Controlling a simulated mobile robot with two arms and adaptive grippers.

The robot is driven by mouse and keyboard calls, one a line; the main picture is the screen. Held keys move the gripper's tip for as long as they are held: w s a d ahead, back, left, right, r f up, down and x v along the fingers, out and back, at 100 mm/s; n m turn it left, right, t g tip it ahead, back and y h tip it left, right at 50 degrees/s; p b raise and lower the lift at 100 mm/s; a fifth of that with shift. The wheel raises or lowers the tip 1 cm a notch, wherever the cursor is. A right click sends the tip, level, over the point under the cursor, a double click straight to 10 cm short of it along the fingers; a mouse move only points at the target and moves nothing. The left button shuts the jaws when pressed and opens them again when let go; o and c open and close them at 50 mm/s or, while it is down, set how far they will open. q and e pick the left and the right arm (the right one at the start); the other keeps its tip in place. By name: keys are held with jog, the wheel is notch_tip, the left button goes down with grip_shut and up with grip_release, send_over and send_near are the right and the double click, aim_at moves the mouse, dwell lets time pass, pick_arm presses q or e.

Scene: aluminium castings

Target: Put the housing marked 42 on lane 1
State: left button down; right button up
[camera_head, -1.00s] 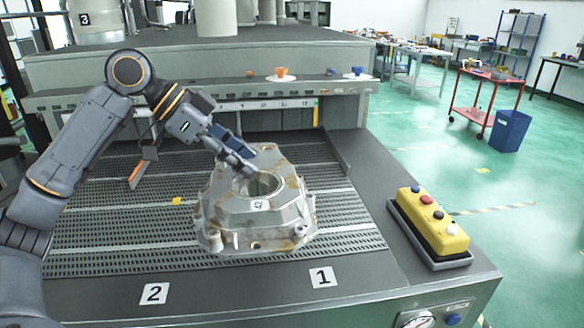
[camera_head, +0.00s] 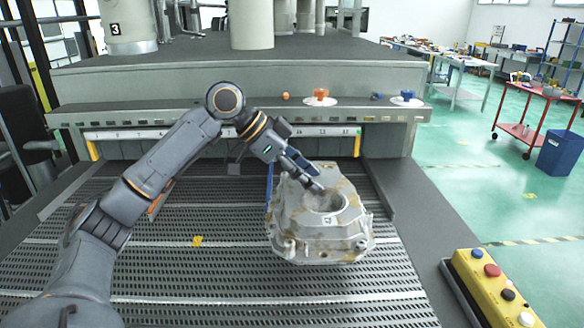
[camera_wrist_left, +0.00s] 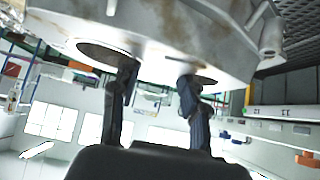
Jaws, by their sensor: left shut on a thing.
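The housing (camera_head: 290,225) is a grey aluminium casting with brownish stains, a round bore on top and a small white label whose number is too blurred to read. My left gripper (camera_head: 312,180) comes from the left and is shut on it at the bore rim. In the left wrist view the housing (camera_wrist_left: 165,45) fills the top, with the gripper fingers (camera_wrist_left: 155,85) at its openings. It is over the right part of the slotted lane surface (camera_head: 200,270); I cannot tell how high. My right gripper is not in view.
A yellow button box (camera_head: 492,288) stands at the right front edge. A raised ledge with a numbered scale (camera_head: 225,133) crosses the back, with orange and blue parts (camera_head: 321,94) above it. A small yellow piece (camera_head: 197,241) lies on the slats. The front slats are clear.

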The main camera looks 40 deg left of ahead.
aim_at(329, 203)
pick_arm(q)
jog(key=w+f, duration=0.1)
jog(key=w+d+f+p, duration=0.1)
jog(key=w+f, duration=0.2)
jog(key=w, duration=0.1)
jog(key=shift+w+d+f+p, duration=0.1)
jog(key=shift+d+f+p, duration=0.25)
jog(key=shift+w+d+f, duration=0.15)
jog(key=shift+w+f, duration=0.35)
jog(key=shift+f, duration=0.15)
notch_tip(329, 203, down, 2)
jog(key=shift+w+p, duration=0.1)
jog(key=shift+p, duration=0.8)
jog(key=shift+f, duration=0.6)
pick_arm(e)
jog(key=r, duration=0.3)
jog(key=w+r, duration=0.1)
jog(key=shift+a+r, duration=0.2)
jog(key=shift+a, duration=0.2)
pick_arm(q)
jog(key=c, duration=0.9)
grip_release()
jog(key=shift+f, duration=0.3)
jog(key=shift+o, duration=1)
jog(key=shift+s+r, duration=0.1)
jog(key=shift+s, duration=0.1)
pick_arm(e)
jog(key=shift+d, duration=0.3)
